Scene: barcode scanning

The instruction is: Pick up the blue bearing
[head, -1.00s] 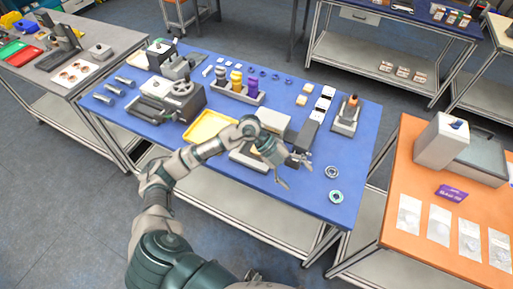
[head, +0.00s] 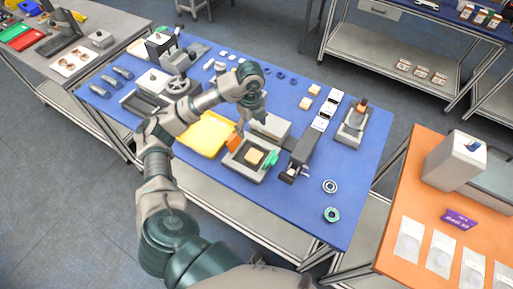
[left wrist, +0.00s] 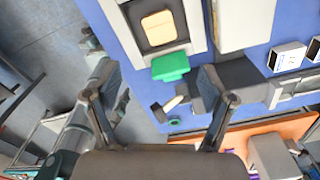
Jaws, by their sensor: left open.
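Two ring-shaped bearings lie flat on the blue table's right part in the head view: a grey one (head: 330,186) and a teal-rimmed one (head: 331,214) nearer the front edge. Small dark blue rings (head: 281,75) lie at the table's back; I cannot tell which is the blue bearing. My left gripper (head: 250,118) is above the middle of the table, behind a grey device (head: 246,160) holding a tan block. In the left wrist view its fingers (left wrist: 157,74) are spread and empty. A small teal ring (left wrist: 175,121) shows beyond them. My right gripper is not in view.
A green piece (head: 269,158) and an orange piece (head: 235,143) stand at the grey device. The table is bare around the two right bearings.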

